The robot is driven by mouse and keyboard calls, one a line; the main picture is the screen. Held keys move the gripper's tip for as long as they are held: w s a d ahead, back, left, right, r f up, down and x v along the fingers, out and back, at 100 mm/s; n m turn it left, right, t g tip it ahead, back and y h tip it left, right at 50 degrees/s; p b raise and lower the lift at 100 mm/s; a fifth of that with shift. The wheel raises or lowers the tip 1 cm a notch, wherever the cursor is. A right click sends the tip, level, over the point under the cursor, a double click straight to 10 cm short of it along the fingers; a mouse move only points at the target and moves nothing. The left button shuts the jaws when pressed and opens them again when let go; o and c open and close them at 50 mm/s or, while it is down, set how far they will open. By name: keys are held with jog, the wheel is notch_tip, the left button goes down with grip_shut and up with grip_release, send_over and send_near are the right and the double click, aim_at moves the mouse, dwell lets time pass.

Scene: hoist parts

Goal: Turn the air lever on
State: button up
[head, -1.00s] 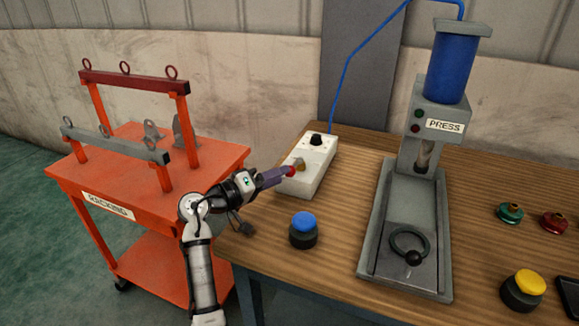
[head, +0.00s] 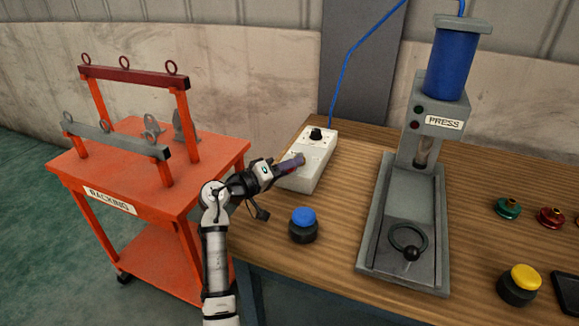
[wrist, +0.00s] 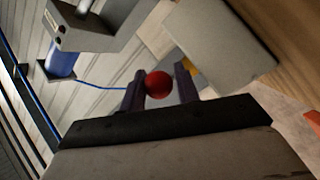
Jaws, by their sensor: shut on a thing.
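The air lever's round red knob (wrist: 158,84) sits between the two fingers of my gripper (wrist: 160,88) in the wrist view. My gripper (head: 296,162) is shut on it, over the white control box (head: 298,184) at the table's left edge in the head view. There the fingers mostly hide the lever, so I cannot tell its exact angle. The box also shows in the wrist view (wrist: 222,45), with a bit of yellow beside one finger.
A black knob (head: 316,134) sits at the box's far end, and a blue hose (head: 345,70) rises behind it. A blue-topped button (head: 303,218) stands in front, the press (head: 437,118) to the right. The orange racking cart (head: 215,160) is at left.

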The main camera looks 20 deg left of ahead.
jog(key=shift+d+r+n+t+y+p, duration=0.2)
jog(key=shift+d+n+t+y+p, duration=0.1)
jog(key=shift+d+n+y, duration=0.15)
grip_shut()
jog(key=shift+n+t+y, duration=0.3)
jog(key=shift+n+y, duration=0.05)
jog(key=shift+y, duration=0.3)
jog(key=o, duration=1)
grip_release()
jog(key=shift+s+f, duration=0.1)
jog(key=shift+s+a, duration=0.2)
jog(key=shift+s, duration=0.05)
jog(key=b+v, duration=0.3)
jog(key=v, duration=0.9)
jog(key=shift+s+a, duration=0.1)
jog(key=shift+s, duration=0.05)
jog(key=shift+s+a, duration=0.15)
jog(key=shift+s, duration=0.2)
